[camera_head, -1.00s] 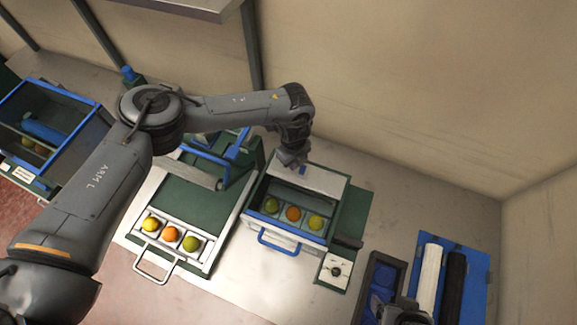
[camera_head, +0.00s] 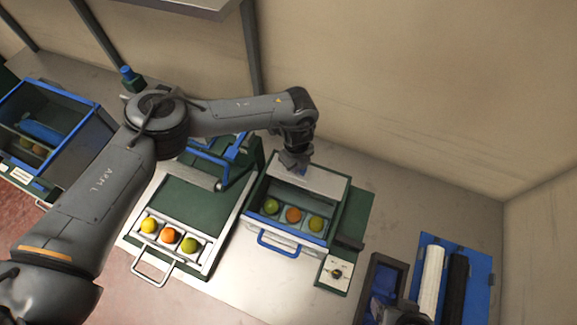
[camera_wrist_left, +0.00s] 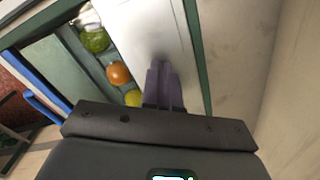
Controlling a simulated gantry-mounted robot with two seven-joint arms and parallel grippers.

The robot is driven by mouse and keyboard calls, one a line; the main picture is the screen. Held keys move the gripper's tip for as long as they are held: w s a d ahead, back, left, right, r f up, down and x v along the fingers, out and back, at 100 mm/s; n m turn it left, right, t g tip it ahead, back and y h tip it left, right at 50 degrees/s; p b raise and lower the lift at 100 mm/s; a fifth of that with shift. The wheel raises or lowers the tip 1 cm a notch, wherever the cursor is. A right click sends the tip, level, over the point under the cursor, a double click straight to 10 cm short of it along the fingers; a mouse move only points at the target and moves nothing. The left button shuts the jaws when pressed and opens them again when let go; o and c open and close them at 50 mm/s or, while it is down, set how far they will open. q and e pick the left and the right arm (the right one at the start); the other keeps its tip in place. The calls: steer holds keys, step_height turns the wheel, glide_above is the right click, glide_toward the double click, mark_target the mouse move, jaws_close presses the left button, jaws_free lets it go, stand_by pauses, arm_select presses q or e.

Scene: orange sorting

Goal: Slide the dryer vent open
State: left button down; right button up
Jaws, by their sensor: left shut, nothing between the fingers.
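The dryer (camera_head: 286,236) is a white and green box with a blue front handle (camera_head: 279,245). Three fruits show inside its window: green (camera_head: 271,206), orange (camera_head: 293,215) and yellow-green (camera_head: 316,223). A pale sliding panel, apparently the vent (camera_head: 325,183), lies across its back top.
Left of the dryer is a green-bedded tray (camera_head: 196,195) with three fruits in front. A blue-edged bin (camera_head: 60,95) stands far left. A dark box (camera_head: 378,278) and a blue board (camera_head: 484,262) with white and black rolls are at right. The wall rises close behind the dryer.

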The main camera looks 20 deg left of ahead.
mark_target(327, 183)
arm_select(q)
steer(key=shift+d+b, duration=0.6)
steer(key=shift+d, duration=2)
steer(key=shift+w+d+b, duration=0.1)
steer(key=shift+d+b, duration=0.4)
steer(key=shift+d, duration=0.9)
steer(key=shift+d+b, duration=0.65)
steer(key=shift+d, duration=0.9)
steer(key=shift+r, duration=0.15)
step_height(327, 183, up, 7)
steer(key=a+p, duration=0.1)
steer(key=p, duration=0.5)
steer(key=shift+f, duration=0.2)
